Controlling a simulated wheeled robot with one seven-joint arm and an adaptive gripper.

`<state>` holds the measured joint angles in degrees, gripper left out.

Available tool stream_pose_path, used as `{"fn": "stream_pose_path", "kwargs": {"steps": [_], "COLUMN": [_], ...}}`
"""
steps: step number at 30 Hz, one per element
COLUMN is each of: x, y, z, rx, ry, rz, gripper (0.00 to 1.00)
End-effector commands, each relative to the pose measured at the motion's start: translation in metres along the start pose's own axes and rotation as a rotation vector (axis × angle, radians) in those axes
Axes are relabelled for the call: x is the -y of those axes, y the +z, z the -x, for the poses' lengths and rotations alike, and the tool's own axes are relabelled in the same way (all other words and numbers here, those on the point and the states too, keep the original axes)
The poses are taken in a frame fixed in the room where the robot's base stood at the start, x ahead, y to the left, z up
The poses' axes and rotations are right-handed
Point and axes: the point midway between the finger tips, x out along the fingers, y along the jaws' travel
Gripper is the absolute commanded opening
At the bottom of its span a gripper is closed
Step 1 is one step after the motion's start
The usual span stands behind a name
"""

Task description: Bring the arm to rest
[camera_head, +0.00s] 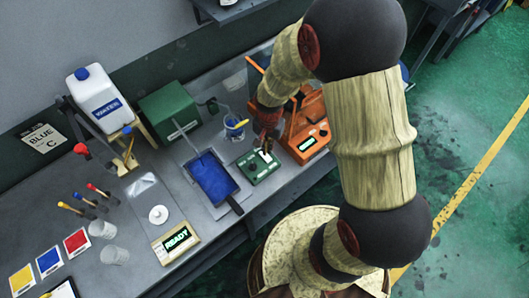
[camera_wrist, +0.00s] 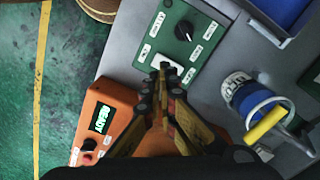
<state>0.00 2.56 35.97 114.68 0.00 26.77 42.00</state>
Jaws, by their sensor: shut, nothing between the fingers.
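My arm (camera_head: 372,130) reaches from the lower right up and over to the bench in the head view. My gripper (camera_wrist: 165,75) is shut and empty, its fingertips together in the wrist view. The fingertips show just over the edge of a green control box (camera_wrist: 180,35) with a dark knob and white labels. In the head view the green control box (camera_head: 258,165) lies beside my gripper (camera_head: 264,146). I cannot tell whether the fingertips touch the box.
An orange device (camera_head: 308,145) with a lit display stands right of my gripper. A blue-banded cup (camera_head: 234,127), a blue tray (camera_head: 212,178), a green case (camera_head: 169,110) and a white water jug (camera_head: 98,100) stand to the left. A scale reading READY (camera_head: 176,240) sits near the front edge.

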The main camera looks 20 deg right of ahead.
Motion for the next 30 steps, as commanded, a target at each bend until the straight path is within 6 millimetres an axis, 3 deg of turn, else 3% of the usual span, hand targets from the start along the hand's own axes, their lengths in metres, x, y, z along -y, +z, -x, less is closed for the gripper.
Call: {"fn": "stream_pose_path", "kwargs": {"steps": [22,27,30], "x": [-0.001,-0.022,-0.035], "y": [0.001,0.024,0.039], "z": [0.006,0.004,0.027], "rx": [0.005,0.076,0.109], "ry": [0.004,0.056,0.070], "rz": [0.035,0.189,0.315], "gripper": [0.00,0.00,0.00]}}
